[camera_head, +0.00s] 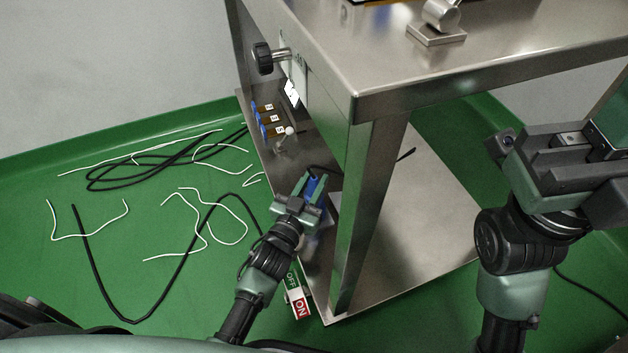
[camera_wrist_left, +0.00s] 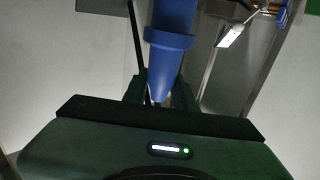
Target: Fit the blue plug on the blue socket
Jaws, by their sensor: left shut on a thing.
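My left gripper (camera_head: 309,186) reaches under the steel table and is shut on the blue plug (camera_head: 315,189). The left wrist view shows the blue plug (camera_wrist_left: 170,45) close up, with a wide collar and a tapered end pointing toward the gripper. Several blue fittings with orange-brown parts and white labels (camera_head: 264,131) sit in a row on the steel structure, up and left of the gripper. Which one is the blue socket, I cannot tell. My right gripper (camera_head: 560,145) is at the right, apart from the table; its finger opening is not clear.
The steel table (camera_head: 450,80) has a leg (camera_head: 368,210) just right of my left gripper and a lower shelf (camera_head: 420,230). A black knob (camera_head: 263,57) sticks out at the left. An ON/OFF sign (camera_head: 297,298) is low down. Black and white cables lie on the green floor (camera_head: 100,265).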

